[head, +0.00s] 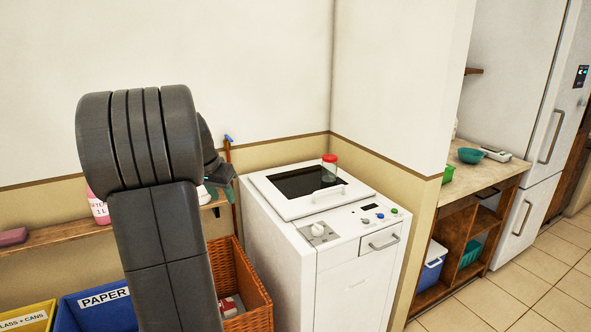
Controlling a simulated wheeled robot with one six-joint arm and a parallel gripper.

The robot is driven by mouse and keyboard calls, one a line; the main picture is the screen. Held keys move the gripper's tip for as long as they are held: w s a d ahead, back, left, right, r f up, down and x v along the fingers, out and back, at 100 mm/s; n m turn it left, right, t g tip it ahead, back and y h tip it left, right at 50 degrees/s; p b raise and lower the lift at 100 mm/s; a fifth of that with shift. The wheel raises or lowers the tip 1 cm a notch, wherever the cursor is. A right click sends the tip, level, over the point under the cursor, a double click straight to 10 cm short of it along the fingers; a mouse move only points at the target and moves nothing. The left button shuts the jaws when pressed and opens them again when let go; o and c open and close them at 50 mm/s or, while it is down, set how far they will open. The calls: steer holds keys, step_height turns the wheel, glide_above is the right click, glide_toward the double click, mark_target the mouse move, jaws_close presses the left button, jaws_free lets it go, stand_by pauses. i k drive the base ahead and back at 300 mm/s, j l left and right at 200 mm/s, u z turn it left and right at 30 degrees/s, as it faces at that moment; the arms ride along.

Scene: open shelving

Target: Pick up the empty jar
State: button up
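A small clear jar (329,171) with a red lid stands upright on top of the white washing machine (350,258), at the back edge of its dark-windowed lid. The jar looks empty, but it is small in the view. My gripper (222,180) shows only partly, behind my dark arm, to the left of the machine. It is apart from the jar. Its fingers are mostly hidden, so I cannot see whether they are open or shut.
A wooden shelf (45,236) with a pink bottle (98,209) runs along the left wall. Below are a blue paper bin (100,316), a yellow bin (38,318) and a wicker basket (258,295). A wall corner rises behind the machine. Tiled floor (500,290) is open at right.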

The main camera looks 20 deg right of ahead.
mark_target(330, 164)
steer(key=i+l+u, duration=0.15)
steer(key=l+u, duration=0.15)
steer(key=l, duration=0.55)
steer(key=i+l+u, duration=0.1)
steer(key=l+u, duration=0.2)
steer(key=l, duration=0.55)
steer(key=i+l, duration=0.1)
steer(key=l, duration=1.75)
